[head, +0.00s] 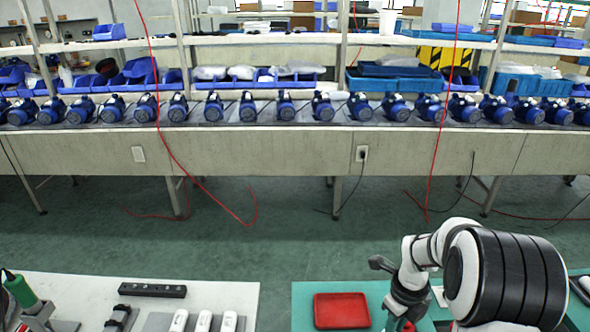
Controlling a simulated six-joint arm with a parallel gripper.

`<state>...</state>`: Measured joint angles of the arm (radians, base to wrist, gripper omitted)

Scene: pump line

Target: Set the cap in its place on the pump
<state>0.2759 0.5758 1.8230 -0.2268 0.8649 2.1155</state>
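A long row of blue pumps stands on the far line, with one blue pump (323,107) near the middle of the head view. I cannot tell which pump the task means, and I cannot pick out a cap. My gripper (408,312) is at the bottom edge of the head view, just right of the red tray. My own arm and the frame edge hide most of it. Its fingers cannot be made out, nor whether it holds anything.
The red tray (341,311) looks empty on the green mat (302,300). At left, a white bench (90,290) carries a black power strip (152,290), a green-handled tool (20,290) and several white handheld items (203,321). Open floor separates the benches from the line. Red cords hang there.

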